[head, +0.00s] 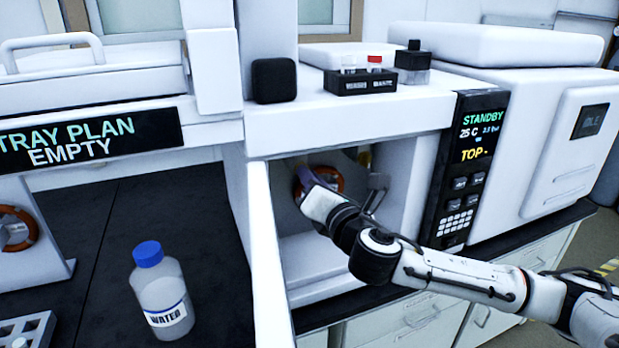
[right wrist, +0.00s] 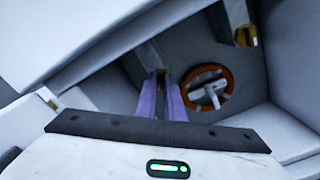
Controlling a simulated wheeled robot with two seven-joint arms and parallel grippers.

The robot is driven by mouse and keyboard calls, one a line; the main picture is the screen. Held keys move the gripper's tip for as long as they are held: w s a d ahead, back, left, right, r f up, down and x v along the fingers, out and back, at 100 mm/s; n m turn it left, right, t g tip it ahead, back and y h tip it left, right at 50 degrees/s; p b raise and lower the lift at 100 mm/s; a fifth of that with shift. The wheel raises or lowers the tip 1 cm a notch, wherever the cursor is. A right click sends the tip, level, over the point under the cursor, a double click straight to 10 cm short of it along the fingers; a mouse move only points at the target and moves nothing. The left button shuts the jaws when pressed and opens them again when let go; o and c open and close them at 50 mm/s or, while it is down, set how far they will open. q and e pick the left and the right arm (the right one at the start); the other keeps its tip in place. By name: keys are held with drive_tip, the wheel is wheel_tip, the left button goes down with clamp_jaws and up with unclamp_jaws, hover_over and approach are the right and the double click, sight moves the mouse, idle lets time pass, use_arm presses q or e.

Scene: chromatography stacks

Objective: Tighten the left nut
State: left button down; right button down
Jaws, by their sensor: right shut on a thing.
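My right gripper (head: 305,178) reaches into the open compartment of the white instrument. In the right wrist view its two purple fingers (right wrist: 162,100) are closed around the end of a grey fitting (right wrist: 148,56). A little brass shows between the fingertips, where the left nut sits; the fingers hide most of it. A second brass nut (right wrist: 245,37) hangs from a similar grey fitting to the right, apart from the gripper; it also shows in the head view (head: 364,158). My left gripper is not in view.
An orange ring with a metal handle (right wrist: 208,90) is on the compartment's back wall, right of the fingers. An open white door (head: 268,245) stands left of my arm. A water bottle (head: 162,295) stands on the dark bench. A vial rack (head: 360,82) sits on top.

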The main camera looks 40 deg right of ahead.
drive_tip(key=m, duration=1)
drive_tip(key=shift+f+m, duration=0.1)
drive_tip(key=shift+m, duration=0.2)
idle(0.4)
drive_tip(key=c, duration=1.9)
unclamp_jaws()
drive_tip(key=shift+o, duration=0.2)
drive_tip(key=v, duration=1)
drive_tip(key=shift+b, duration=0.4)
drive_tip(key=shift+s, duration=0.1)
